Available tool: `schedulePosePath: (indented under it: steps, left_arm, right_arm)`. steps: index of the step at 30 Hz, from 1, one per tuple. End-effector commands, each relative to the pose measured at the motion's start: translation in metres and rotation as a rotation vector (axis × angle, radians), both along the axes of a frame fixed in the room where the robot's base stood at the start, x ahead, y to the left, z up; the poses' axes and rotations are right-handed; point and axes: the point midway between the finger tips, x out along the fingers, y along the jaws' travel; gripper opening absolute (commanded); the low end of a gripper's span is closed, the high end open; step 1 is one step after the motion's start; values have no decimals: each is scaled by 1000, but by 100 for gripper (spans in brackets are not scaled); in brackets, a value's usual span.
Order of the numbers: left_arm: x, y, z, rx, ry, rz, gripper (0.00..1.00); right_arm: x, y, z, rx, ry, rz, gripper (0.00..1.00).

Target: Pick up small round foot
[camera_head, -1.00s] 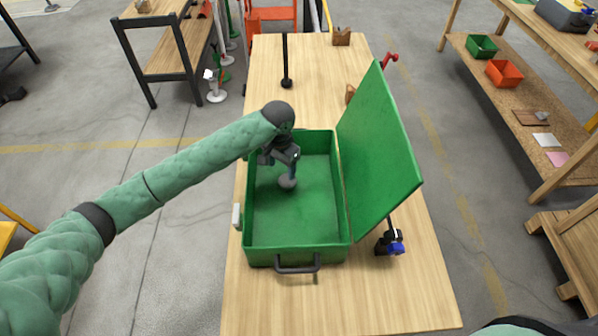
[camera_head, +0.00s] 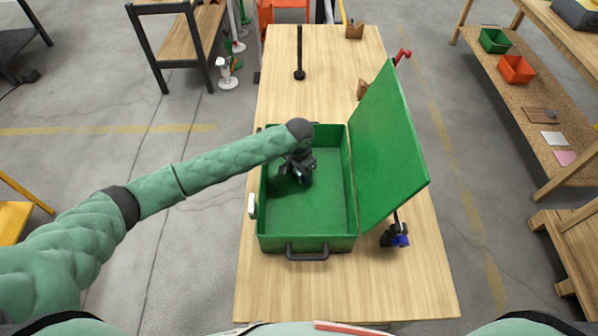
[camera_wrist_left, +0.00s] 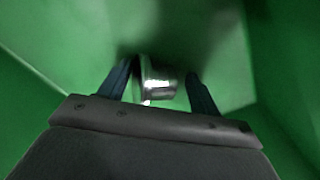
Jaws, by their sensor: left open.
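The small round foot (camera_wrist_left: 158,82), a shiny metal piece, shows in the left wrist view between my left gripper's fingers, closer to the left finger. I cannot tell whether that finger touches it. My left gripper (camera_wrist_left: 160,84) is open. In the head view, my left gripper (camera_head: 301,180) is low inside the open green case (camera_head: 308,213), toward its back left, and hides the foot. My right gripper is not in view.
The case's green lid (camera_head: 388,150) stands open on the right. A black and blue device (camera_head: 396,236) is beside it on the wooden table (camera_head: 400,285). A black rod on a base (camera_head: 299,73) and wooden blocks (camera_head: 354,29) stand at the back. The table's front is clear.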

Motion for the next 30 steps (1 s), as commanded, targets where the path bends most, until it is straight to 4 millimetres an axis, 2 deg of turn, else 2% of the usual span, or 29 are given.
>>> schedulePosePath:
  steps: [6,14,15,23,27,30]
  left_arm:
    - [0,0,0,-1,-1,-1,61]
    - [0,0,0,-1,-1,0,10]
    - [0,0,0,-1,-1,0,8]
    - [0,-1,1,-1,-1,-1,8]
    - [1,-1,9,-1,-3,-1,8]
    - [1,-1,22,-1,-4,-1,8]
  right_arm:
    - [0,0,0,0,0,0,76]
    - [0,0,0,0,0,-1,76]
    - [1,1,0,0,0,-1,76]
    - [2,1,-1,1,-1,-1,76]
    - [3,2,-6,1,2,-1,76]
    - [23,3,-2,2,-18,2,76]
